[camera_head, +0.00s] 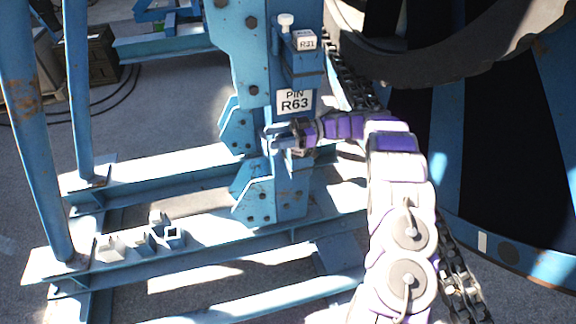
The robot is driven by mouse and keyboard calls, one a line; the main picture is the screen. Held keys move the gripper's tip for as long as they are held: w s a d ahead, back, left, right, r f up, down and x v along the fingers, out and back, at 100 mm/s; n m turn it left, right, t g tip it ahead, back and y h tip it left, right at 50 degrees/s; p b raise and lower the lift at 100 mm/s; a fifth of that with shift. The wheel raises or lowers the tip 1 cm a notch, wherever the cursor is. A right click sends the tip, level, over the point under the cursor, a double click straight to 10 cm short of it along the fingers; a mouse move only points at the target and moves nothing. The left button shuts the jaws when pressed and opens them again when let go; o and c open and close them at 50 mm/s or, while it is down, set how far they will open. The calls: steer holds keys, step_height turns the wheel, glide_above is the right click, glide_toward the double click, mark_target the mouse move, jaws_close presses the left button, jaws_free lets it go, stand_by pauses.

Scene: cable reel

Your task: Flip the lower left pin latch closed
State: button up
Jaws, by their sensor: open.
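The blue steel post (238,45) of the cable reel stand carries a white label (295,101) reading PIN R63. Just below the label a small blue pin latch (278,142) sticks out from the post. My gripper (297,140) is at this latch, at the end of my purple and white arm coming from the lower right. The fingers are open around or beside the latch; I cannot tell which, or whether they touch it. The wrist partly hides the latch, and its exact angle is too small to read.
A second label (306,41) reading R31 and a white-topped pin (285,22) sit higher on the post. A chain (350,75) and the big reel (500,130) stand to the right. Blue base beams (205,240) run along the ground. Blue tubes (35,140) rise at left.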

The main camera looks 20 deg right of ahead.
steer(key=s+r, duration=0.1)
steer(key=s, duration=1.3)
steer(key=shift+a+r+p, duration=0.15)
steer(key=shift+a+p, duration=0.1)
steer(key=shift+p, duration=0.05)
